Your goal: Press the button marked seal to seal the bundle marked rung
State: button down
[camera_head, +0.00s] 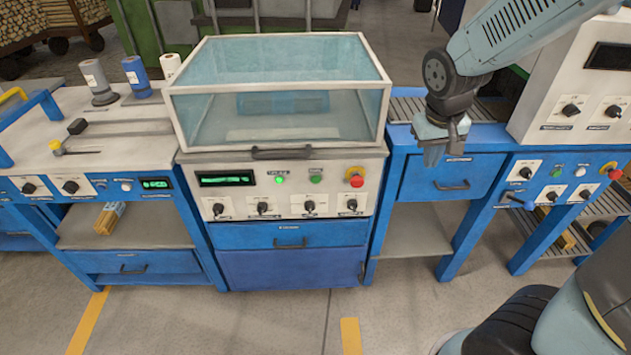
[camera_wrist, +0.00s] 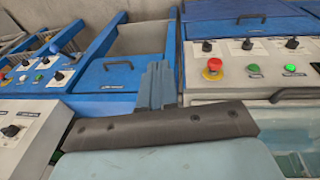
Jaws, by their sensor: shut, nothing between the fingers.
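My gripper (camera_head: 434,158) is shut and empty, pointing down in front of the blue drawer unit right of the middle machine; its fingers also show in the wrist view (camera_wrist: 157,84). On the middle machine's front panel are a lit green button (camera_head: 280,179), a darker green button (camera_head: 316,178) and a red stop button (camera_head: 356,178). The wrist view shows the lit green button (camera_wrist: 290,69) too. My gripper is apart from these buttons. Their labels are too small to read, so I cannot tell which says seal. A wooden bundle (camera_head: 109,218) lies on the left bench's shelf; no mark on it is readable.
The middle machine's clear hood (camera_head: 280,100) is down, with a dark handle (camera_head: 281,153) at its front. Dark knobs (camera_head: 309,207) line the panel below. The right machine (camera_head: 570,115) has more knobs and buttons. Open floor (camera_head: 250,320) lies in front.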

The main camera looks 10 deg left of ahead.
aim_at(316, 180)
jog(key=a+f+n+t+h, duration=0.45)
jog(key=a+f+n, duration=0.35)
jog(key=a+f, duration=1.15)
jog(key=a+n+t, duration=0.1)
jog(key=s+a+f+n+t+y, duration=0.1)
jog(key=a, duration=0.1)
jog(key=a+f+n+t, duration=0.1)
jog(key=a+n+t, duration=0.1)
jog(key=shift+s, duration=0.25)
jog(key=shift+w+a+f, duration=0.1)
jog(key=shift+w+a, duration=0.2)
jog(key=shift+w, duration=1.15)
jog(key=shift+w+a+r, duration=0.1)
jog(key=shift+w+a, duration=0.25)
jog(key=shift+w, duration=1.05)
jog(key=shift+w+a+f, duration=0.1)
jog(key=shift+w+a, duration=0.2)
jog(key=shift+w, duration=1.15)
jog(key=shift+w, duration=0.15)
jog(key=shift+w, duration=0.2)
